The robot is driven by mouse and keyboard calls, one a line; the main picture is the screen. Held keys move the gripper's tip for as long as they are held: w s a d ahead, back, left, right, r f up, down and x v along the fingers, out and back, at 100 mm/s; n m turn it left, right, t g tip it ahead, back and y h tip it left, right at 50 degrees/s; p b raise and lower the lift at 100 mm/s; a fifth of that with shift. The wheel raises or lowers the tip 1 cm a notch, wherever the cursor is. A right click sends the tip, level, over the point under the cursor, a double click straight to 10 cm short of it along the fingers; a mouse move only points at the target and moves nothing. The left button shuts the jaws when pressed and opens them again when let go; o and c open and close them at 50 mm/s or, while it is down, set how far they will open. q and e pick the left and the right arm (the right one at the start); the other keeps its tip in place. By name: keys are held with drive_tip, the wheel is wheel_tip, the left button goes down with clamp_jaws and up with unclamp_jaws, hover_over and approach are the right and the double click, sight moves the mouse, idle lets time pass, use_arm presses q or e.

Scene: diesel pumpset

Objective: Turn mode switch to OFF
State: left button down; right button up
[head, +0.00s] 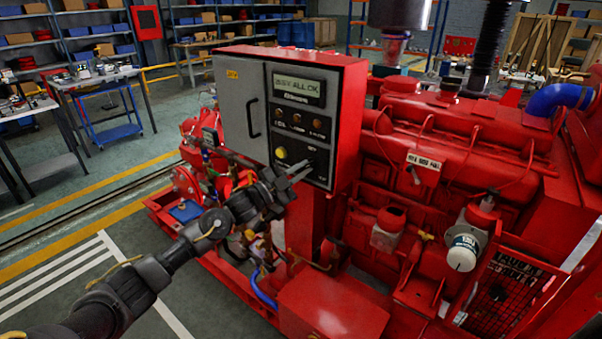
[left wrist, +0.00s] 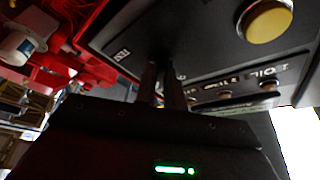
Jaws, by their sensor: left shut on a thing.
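The red control box (head: 352,105) has a black panel with a lit display (head: 297,86) that seems to read "ALL OK". My left gripper (head: 302,170) reaches the lower part of this panel, its fingers pointing at it. In the left wrist view the fingers (left wrist: 163,88) are close together and meet the panel at a small dark knob, the mode switch, which they mostly hide. The fingers are shut on it. Its pointing direction cannot be made out. A label beside it seems to read "TEST" (left wrist: 123,54). My right gripper is not in view.
A yellow button (head: 281,153) sits just above left of the gripper; it is large in the left wrist view (left wrist: 266,20). Several small knobs or lamps line the panel. A grey door with a handle (head: 252,118) is left of it. The red engine (head: 450,140) stands close on the right.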

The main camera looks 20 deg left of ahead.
use_arm(q)
drive_tip(key=n+t, duration=0.1)
drive_tip(key=n, duration=0.2)
drive_tip(key=n+t+y, duration=0.1)
drive_tip(key=n, duration=0.2)
drive_tip(key=shift+s+d+f, duration=0.1)
drive_tip(key=shift+d+f, duration=0.05)
drive_tip(key=shift+d+n+t+y+p, duration=0.1)
drive_tip(key=shift+n+t+y+p, duration=0.45)
drive_tip(key=shift+n, duration=1.15)
drive_tip(key=shift+d+n+t+y+p, duration=0.15)
drive_tip(key=shift+n+t+y, duration=0.7)
drive_tip(key=shift+n, duration=0.85)
drive_tip(key=shift+a+n+y, duration=0.1)
drive_tip(key=shift+n+y, duration=0.2)
drive_tip(key=shift+y, duration=0.1)
drive_tip(key=c, duration=1.5)
unclamp_jaws()
